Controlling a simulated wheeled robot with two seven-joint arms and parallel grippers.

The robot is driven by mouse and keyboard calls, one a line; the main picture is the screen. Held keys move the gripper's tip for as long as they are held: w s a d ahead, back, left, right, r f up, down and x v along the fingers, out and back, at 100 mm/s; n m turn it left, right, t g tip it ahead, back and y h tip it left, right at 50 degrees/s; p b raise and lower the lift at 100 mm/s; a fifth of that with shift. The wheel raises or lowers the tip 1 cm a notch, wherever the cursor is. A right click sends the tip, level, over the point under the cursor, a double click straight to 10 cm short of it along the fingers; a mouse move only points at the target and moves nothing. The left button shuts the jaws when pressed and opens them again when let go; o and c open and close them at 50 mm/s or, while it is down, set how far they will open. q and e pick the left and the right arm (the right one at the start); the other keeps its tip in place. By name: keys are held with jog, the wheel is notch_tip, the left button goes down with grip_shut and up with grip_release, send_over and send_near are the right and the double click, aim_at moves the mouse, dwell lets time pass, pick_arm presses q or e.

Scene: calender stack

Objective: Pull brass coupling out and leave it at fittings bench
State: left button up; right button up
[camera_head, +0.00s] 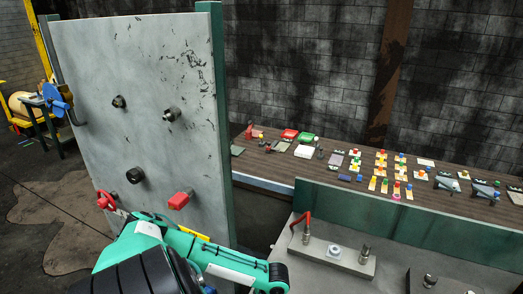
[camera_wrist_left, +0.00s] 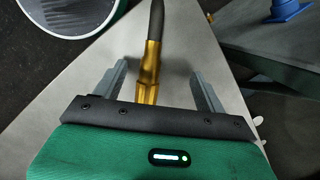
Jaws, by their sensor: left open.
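The brass coupling (camera_wrist_left: 149,72) shows in the left wrist view as a gold-coloured fitting on the end of a dark rod or hose. My left gripper (camera_wrist_left: 159,70) is open, with one grey finger on each side of the coupling. The coupling lies between the fingers with gaps showing on both sides, and its lower end reaches the dark gripper body. I cannot pick out the coupling or the left gripper in the head view. I cannot tell which bench is the fittings bench. My right gripper is not in view.
A grey upright panel (camera_head: 150,95) carries dark knobs, a red block (camera_head: 179,200) and a red handwheel (camera_head: 107,201). My teal arm crosses before its lower edge. A long brown bench (camera_head: 270,172) holds many small parts. A grey bench (camera_head: 310,275) stands front right.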

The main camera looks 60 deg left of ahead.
pick_arm(q)
jog(key=shift+p+v, duration=1)
jog(key=shift+v, duration=0.1)
jog(key=shift+p+v, duration=1.1)
jog(key=shift+v, duration=1.25)
